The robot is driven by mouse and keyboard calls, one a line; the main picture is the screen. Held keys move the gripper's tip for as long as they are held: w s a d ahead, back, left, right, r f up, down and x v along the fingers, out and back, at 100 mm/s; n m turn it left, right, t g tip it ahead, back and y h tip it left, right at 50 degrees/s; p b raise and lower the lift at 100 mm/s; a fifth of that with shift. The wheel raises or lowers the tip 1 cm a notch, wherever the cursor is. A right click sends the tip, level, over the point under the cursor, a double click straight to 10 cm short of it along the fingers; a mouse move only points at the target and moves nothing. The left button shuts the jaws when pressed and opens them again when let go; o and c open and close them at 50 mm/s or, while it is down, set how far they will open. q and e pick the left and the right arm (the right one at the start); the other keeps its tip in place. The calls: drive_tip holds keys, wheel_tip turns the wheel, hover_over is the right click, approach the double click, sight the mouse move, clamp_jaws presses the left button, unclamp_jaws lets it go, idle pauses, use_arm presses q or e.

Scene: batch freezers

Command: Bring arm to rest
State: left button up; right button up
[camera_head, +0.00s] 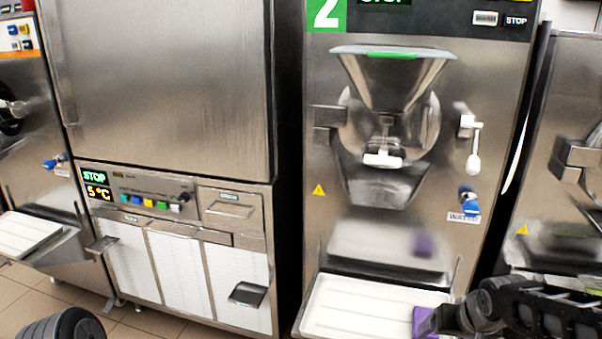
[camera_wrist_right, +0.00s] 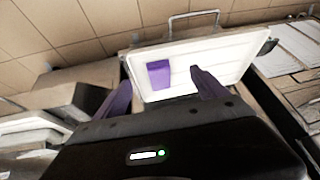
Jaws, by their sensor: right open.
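My right arm (camera_head: 530,308) comes in from the lower right in the head view, in front of the number 2 freezer. My right gripper (camera_wrist_right: 160,78) shows in the right wrist view with its two purple fingers spread apart. A purple block (camera_wrist_right: 158,74) lies on the white tray and appears between the fingers, apart from both. In the head view a purple patch (camera_head: 424,321) shows at the tray's right end beside my arm; I cannot tell whether it is the block or a finger. My left gripper is not in view.
The number 2 freezer (camera_head: 400,255) has a steel funnel (camera_head: 395,75), a white-handled lever (camera_head: 474,150) and the white tray (camera_head: 365,308) below. A steel cabinet (camera_head: 170,80) stands to its left. Another freezer (camera_head: 570,100) stands close on the right, behind my arm.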

drive_tip(key=s+a+f+n+y+p, duration=0.1)
drive_tip(key=a+f+y+p, duration=0.3)
drive_tip(key=a+f, duration=1)
use_arm(q)
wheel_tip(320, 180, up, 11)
drive_tip(key=p, duration=0.6)
drive_tip(key=shift+p, duration=0.4)
use_arm(e)
drive_tip(key=s+a+f+g, duration=0.1)
drive_tip(key=s+a+f, duration=0.1)
drive_tip(key=s+a, duration=0.2)
drive_tip(key=s+a+f+g, duration=0.2)
drive_tip(key=s+a+f, duration=0.1)
drive_tip(key=s, duration=0.6)
drive_tip(key=s+a+f+g, duration=0.1)
drive_tip(key=s+a+f, duration=0.1)
drive_tip(key=s+a, duration=0.3)
drive_tip(key=shift+s+f+g, duration=0.25)
drive_tip(key=shift+s+g, duration=0.05)
drive_tip(key=shift+s, duration=0.8)
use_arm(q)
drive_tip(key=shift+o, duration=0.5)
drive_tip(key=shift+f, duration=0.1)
